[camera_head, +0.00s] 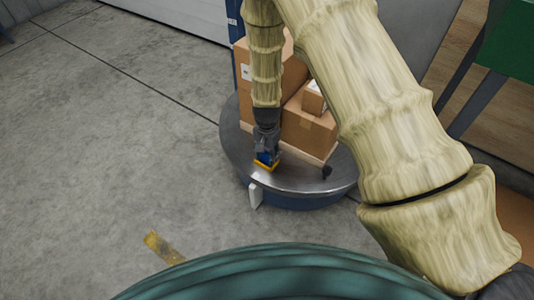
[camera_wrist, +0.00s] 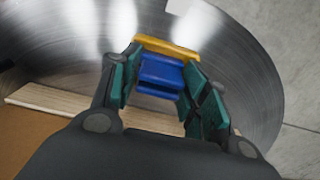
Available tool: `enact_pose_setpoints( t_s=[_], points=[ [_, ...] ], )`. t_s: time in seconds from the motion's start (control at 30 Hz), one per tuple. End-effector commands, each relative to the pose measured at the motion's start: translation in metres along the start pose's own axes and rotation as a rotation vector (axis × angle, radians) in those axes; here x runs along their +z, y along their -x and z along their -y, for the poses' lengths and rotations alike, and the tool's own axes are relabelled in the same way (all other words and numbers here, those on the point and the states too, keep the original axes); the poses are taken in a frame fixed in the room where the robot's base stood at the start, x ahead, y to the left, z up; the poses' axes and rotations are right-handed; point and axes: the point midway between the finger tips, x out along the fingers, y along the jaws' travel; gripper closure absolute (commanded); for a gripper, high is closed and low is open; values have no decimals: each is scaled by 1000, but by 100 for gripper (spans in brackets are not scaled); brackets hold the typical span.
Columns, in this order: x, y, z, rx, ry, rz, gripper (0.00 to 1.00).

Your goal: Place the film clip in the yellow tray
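A blue block-like piece, which I take for the film clip (camera_wrist: 160,76), sits between my gripper's green finger pads in the wrist view. Both pads appear to touch its sides. A yellow-orange piece, apparently the yellow tray (camera_wrist: 168,46), shows as a bar just beyond the blue piece. In the head view, my gripper (camera_head: 266,150) points down near the front edge of a round metal platform. The blue piece (camera_head: 265,157) is at its fingertips, with the yellow tray (camera_head: 267,167) right under or around it. I cannot tell whether the clip rests in the tray.
The round metal platform (camera_head: 300,181) also bears cardboard boxes (camera_head: 308,133) on a pale wooden board, close to the right of my gripper. The board edge (camera_wrist: 50,98) shows in the wrist view. Grey floor (camera_head: 110,130) to the left is open. A green panel (camera_head: 510,50) is at upper right.

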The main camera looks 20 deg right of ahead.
Motion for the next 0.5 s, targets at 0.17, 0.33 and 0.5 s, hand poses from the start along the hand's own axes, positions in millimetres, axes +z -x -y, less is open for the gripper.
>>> enact_pose_setpoints(
  t_s=[0.17,0.33,0.5],
  points=[
    [0,0,0,0,0,0,40],
    [0,0,0,0,0,0,40],
    [-1,11,1,-2,0,-2,40]
  ],
)
